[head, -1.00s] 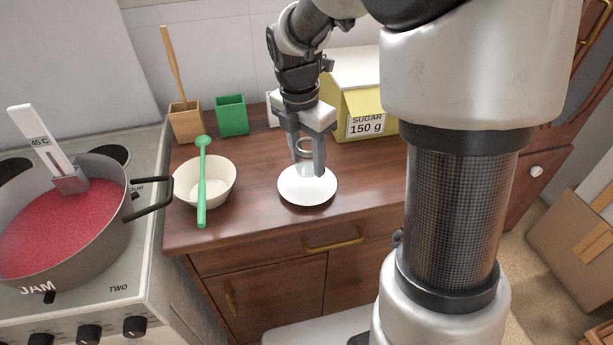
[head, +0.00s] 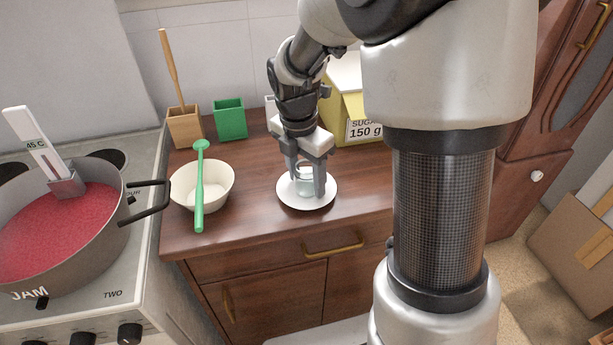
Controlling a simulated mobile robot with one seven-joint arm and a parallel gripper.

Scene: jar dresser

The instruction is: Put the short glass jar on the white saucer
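The short glass jar (head: 305,187) is clear and pale, upright between the fingers of my gripper (head: 306,188). My gripper points down and looks shut on the jar, though its fingers hide the jar's sides. The white saucer (head: 312,204) lies on the wooden dresser top (head: 258,212) directly below. The jar's base appears at the saucer's surface, within its rim; I cannot tell whether it touches.
Left of the saucer stands a cream bowl (head: 222,178) with a green spoon (head: 199,190) across it. A wooden holder (head: 186,128), a green box (head: 230,119) and a sugar box (head: 345,105) stand behind. A pot of red jam (head: 105,252) is on the stove at left.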

